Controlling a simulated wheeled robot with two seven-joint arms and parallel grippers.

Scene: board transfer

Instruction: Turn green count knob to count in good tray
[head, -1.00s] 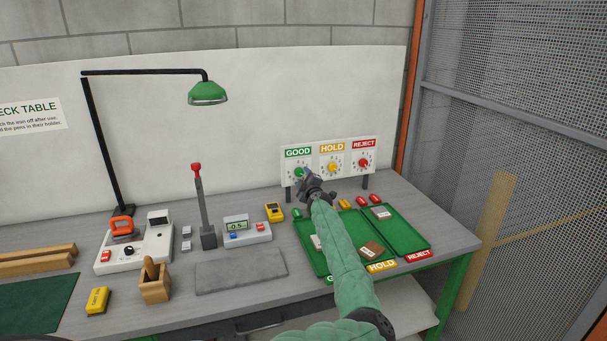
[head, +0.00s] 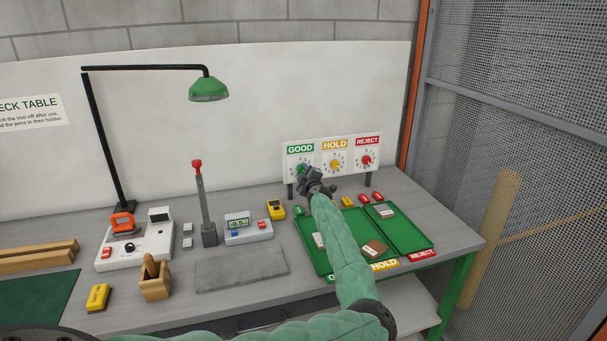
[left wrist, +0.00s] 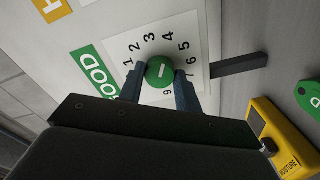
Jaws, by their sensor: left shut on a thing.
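The green count knob (left wrist: 160,71) is on the white GOOD dial (left wrist: 205,50), with numbers around it. My left gripper (left wrist: 161,88) is shut on the knob, one dark finger on each side. The knob carries a short white mark; its exact number is hard to tell, and the fingers cover some numbers. In the head view the gripper (head: 313,179) is at the GOOD dial (head: 297,166), partly covering it. The green tray (head: 313,262) below holds a pale board (head: 319,240) on its left side; my arm hides part of the tray. My right gripper is not in view.
The yellow HOLD knob (head: 335,164) and red REJECT knob (head: 366,160) are to the right on the same panel. A yellow moisture meter (head: 275,209) stands left of the tray. A lever (head: 201,195) and lamp (head: 208,90) stand farther left.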

